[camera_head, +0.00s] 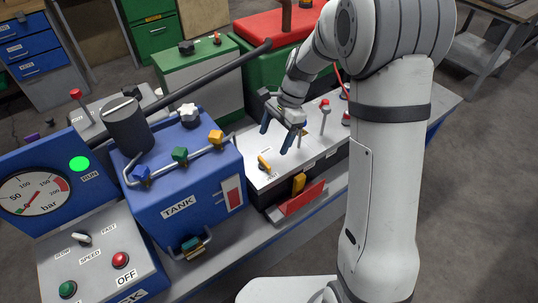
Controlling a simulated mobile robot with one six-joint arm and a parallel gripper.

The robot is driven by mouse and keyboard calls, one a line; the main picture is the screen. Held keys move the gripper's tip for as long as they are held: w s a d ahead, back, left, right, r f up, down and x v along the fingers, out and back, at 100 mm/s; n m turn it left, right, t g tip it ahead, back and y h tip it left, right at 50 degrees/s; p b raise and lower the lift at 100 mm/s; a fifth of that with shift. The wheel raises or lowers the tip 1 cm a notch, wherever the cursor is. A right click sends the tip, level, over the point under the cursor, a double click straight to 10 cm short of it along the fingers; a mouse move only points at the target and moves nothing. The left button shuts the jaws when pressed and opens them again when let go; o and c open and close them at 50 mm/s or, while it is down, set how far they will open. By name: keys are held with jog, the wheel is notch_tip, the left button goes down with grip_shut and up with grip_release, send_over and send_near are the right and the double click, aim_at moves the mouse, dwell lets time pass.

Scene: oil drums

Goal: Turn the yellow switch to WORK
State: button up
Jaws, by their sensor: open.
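A yellow switch (264,164) sits on the white top panel (255,180) of a dark box, right of the blue tank. Small labels lie near it, too small to read, so I cannot tell its setting by its label. My gripper (276,138) is open and empty, with its blue fingers pointing down. In the picture it appears above and to the right of the yellow switch, and apart from it. Another yellow part (299,183) stands on the front of the same box, above a red tray-like piece (301,199).
A blue tank (178,208) with blue, green and yellow valve knobs stands left of the panel. Red-topped levers (325,106) rise right of my gripper. A long dark bar (190,88) crosses behind. A pressure gauge (36,194) and switch box (95,255) stand at the left.

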aim_at(264, 161)
jog(key=x, duration=0.8)
jog(key=shift+a+f+p, duration=0.1)
jog(key=shift+f+p, duration=0.1)
jog(key=shift+p, duration=0.1)
jog(key=shift+c, duration=0.5)
